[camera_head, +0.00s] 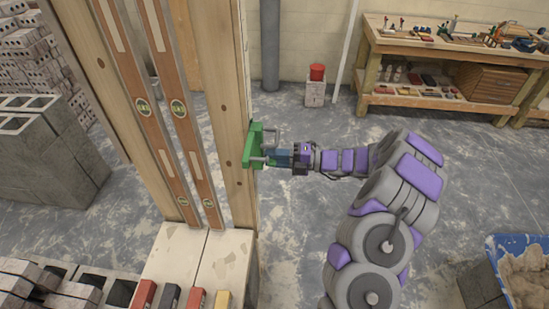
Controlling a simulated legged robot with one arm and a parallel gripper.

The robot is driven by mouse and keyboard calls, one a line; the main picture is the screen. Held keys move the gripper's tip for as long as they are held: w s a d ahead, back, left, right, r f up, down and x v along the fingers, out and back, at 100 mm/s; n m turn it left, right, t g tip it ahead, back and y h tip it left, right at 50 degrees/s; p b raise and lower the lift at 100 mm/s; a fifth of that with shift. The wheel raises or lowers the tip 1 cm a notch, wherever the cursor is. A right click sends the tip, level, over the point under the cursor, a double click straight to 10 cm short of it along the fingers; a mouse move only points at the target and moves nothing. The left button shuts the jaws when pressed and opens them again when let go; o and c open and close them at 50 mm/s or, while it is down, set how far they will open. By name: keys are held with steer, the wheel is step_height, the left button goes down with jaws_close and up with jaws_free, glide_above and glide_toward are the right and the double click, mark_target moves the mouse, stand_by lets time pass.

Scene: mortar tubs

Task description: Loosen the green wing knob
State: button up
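A green piece (253,144), the only green part I can make out as the wing knob, is fixed to the side of a wooden post (220,110). It stands upright and juts out to the right. My gripper (266,148) comes in from the right, level with the green piece and right at it. Thin grey finger parts show above and below on its right side. The picture is too small to tell whether they grip it, and part of the green piece is hidden behind my gripper.
Two wooden spirit levels (165,105) lean left of the post. A blue tub of mortar (497,247) is at the lower right. A workbench (455,50) stands behind. Open floor lies between.

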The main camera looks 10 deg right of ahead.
steer(key=shift+f, duration=0.1)
jaws_close()
steer(key=shift+n+p, duration=0.3)
steer(key=shift+p, duration=0.15)
steer(key=n+p, duration=0.2)
steer(key=p, duration=0.1)
steer(key=shift+s+n, duration=0.1)
steer(key=shift+n, duration=0.2)
steer(key=n, duration=0.2)
steer(key=n+p, duration=0.1)
steer(key=shift+f+n, duration=0.2)
steer(key=shift+n, duration=0.2)
steer(key=n, duration=0.3)
steer(key=shift+f+n, duration=0.15)
steer(key=shift+n, duration=0.15)
steer(key=n, duration=0.2)
steer(key=shift+w+n+b, duration=0.25)
steer(key=shift+n+b, duration=0.15)
steer(key=shift+r+n+b, duration=0.15)
steer(key=shift+n+b, duration=0.35)
steer(key=shift+n, duration=0.6)
steer(key=shift+r+n+b, duration=0.1)
steer(key=shift+n+b, duration=0.4)
steer(key=shift+n, duration=0.6)
steer(key=shift+d, duration=0.1)
